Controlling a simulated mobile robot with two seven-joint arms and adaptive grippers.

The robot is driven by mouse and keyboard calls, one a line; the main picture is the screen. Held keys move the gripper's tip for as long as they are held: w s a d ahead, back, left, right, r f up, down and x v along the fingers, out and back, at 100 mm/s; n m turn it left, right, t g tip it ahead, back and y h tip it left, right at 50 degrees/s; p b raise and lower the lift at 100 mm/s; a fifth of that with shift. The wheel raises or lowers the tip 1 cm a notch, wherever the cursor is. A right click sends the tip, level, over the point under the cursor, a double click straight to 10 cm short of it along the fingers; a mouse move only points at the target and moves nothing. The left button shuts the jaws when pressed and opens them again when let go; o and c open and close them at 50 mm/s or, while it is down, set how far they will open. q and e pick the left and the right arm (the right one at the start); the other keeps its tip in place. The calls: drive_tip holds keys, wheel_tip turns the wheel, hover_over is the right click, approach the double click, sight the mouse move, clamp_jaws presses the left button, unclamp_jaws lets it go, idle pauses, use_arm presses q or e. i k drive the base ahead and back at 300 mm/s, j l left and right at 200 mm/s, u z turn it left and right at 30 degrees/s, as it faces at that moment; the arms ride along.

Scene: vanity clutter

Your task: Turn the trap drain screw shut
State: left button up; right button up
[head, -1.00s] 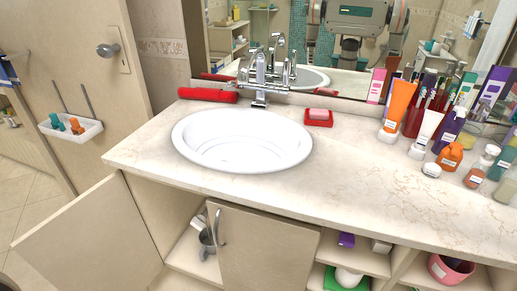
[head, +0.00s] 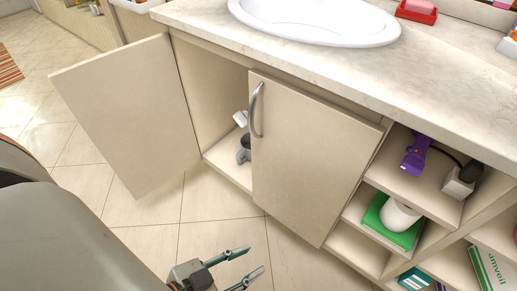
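The left door (head: 125,115) of the sink cabinet stands wide open, and the right door (head: 305,150) with its curved metal handle (head: 257,110) covers part of the inside. In the gap, a grey cup-shaped part of the trap (head: 243,155) shows low in the cabinet, with a pale piece (head: 240,119) above it. I cannot make out the drain screw or how it is turned. My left gripper (head: 255,259) is at the bottom of the head view, in front of the cabinet, fingers apart, empty and away from both doors. My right gripper is not in view.
The countertop (head: 300,60) with the white sink (head: 315,22) overhangs the cabinet. Open shelves at right hold a purple hair dryer (head: 415,155) and a white roll (head: 398,215) on a green item. The tiled floor (head: 150,235) before the cabinet is clear.

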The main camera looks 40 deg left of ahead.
sight(240, 117)
drive_tip(key=u, duration=1.1)
drive_tip(key=i+z, duration=0.3)
drive_tip(key=i+j+z, duration=0.1)
drive_tip(key=z, duration=0.2)
